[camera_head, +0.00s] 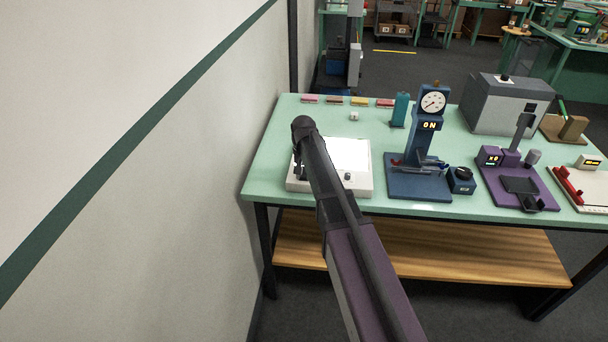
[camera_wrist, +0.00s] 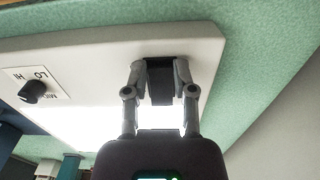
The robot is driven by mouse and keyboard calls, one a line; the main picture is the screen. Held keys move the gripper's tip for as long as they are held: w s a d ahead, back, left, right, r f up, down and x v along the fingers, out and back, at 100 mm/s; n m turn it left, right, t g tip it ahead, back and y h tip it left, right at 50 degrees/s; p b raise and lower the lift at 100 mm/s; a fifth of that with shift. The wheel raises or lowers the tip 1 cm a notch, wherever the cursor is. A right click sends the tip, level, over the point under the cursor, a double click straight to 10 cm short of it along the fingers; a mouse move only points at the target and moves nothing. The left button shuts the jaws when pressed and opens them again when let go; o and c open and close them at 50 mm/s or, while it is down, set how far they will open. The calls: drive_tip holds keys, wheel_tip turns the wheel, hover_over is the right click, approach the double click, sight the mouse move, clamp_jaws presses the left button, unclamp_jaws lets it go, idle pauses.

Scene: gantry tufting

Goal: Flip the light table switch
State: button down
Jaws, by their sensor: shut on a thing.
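The light table (camera_head: 361,186) is a white box at the left of the green bench, and its top panel (camera_head: 350,153) glows bright white. In the wrist view its white casing (camera_wrist: 95,60) fills the middle, with the bright panel below. My gripper (camera_wrist: 160,68) is at the casing's edge, its two fingers closed on the sides of a black switch (camera_wrist: 160,85). A black knob (camera_wrist: 32,92) marked LO, MID and HI sits on the same casing, to the left. In the head view my arm covers part of the light table and hides the switch.
A blue stand with a dial gauge (camera_head: 433,102) and a lit ON display stands right of the light table. A purple device (camera_head: 510,185) and a grey box (camera_head: 506,105) are farther right. A wall (camera_head: 200,170) runs close on the left.

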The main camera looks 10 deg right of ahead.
drive_tip(key=shift+w+d+r+g+y, duration=0.1)
drive_tip(key=shift+w+g+y, duration=0.1)
drive_tip(key=shift+g, duration=0.5)
drive_tip(key=shift+w+r+g+y, duration=0.1)
drive_tip(key=shift+w+g+y, duration=0.1)
drive_tip(key=shift+g, duration=0.5)
drive_tip(key=shift+s+r+g+b, duration=0.15)
drive_tip(key=shift+g+b, duration=0.15)
drive_tip(key=shift+g, duration=0.3)
drive_tip(key=shift+c, duration=2.2)
unclamp_jaws()
drive_tip(key=shift+s+t, duration=0.1)
drive_tip(key=shift+t, duration=0.3)
